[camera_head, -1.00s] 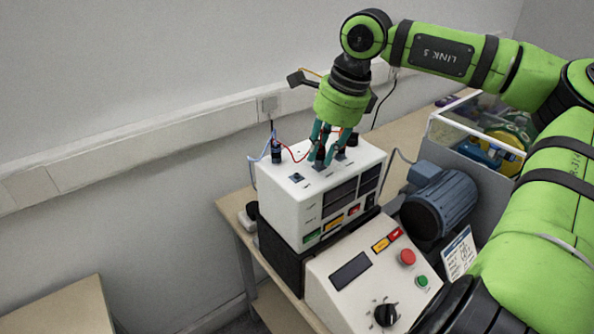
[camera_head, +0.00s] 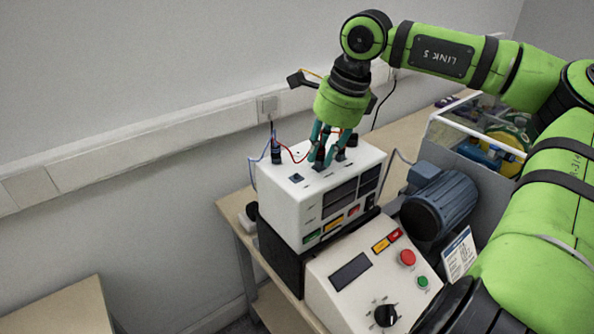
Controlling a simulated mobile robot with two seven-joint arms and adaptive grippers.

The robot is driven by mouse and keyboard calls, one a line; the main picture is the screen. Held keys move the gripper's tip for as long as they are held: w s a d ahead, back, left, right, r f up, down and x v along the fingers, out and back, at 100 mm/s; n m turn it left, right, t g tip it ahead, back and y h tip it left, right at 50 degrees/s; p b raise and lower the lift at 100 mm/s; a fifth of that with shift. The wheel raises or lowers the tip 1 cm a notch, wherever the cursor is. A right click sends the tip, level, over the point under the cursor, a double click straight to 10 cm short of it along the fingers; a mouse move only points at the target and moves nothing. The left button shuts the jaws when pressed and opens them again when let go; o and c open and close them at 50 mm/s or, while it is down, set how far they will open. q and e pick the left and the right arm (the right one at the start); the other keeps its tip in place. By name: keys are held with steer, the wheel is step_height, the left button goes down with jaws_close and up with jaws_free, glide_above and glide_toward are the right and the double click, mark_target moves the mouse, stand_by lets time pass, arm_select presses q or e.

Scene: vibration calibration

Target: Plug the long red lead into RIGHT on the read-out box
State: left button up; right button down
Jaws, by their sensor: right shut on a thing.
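The white read-out box (camera_head: 285,203) stands on a black unit on the bench, with dark displays and coloured labels on its front. My right gripper (camera_head: 324,155) points down at the top of the box, its teal fingers shut on a dark plug (camera_head: 319,155). A thin red lead (camera_head: 293,154) runs from the gripper area to the left, close to a dark upright connector (camera_head: 276,152) on the box top. The fingers partly hide the plug, and I cannot tell whether it sits in a socket. The socket names are too small to read. My left gripper is out of view.
A sloped control panel (camera_head: 322,287) with a red button and a black knob stands in front. A blue-grey motor (camera_head: 440,204) is to its right, by a grey bin (camera_head: 478,158) of objects. A wall trunking (camera_head: 130,143) runs behind.

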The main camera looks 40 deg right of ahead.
steer(key=shift+p, duration=0.3)
steer(key=shift+r, duration=0.2)
stand_by(0.4)
steer(key=shift+w+r, duration=0.1)
steer(key=shift+w, duration=0.05)
steer(key=shift+s+f+b, duration=0.2)
steer(key=shift+f+b, duration=0.1)
steer(key=shift+f, duration=0.2)
stand_by(2.1)
steer(key=shift+f+b, duration=0.25)
steer(key=shift+b, duration=0.2)
stand_by(1.6)
steer(key=shift+w+a+m+h+b, duration=0.1)
steer(key=shift+m+h+b, duration=0.3)
steer(key=shift+m+b, duration=0.8)
steer(key=shift+a+m+h+b, duration=0.1)
steer(key=shift+m+h+b, duration=0.4)
steer(key=shift+m, duration=1.2)
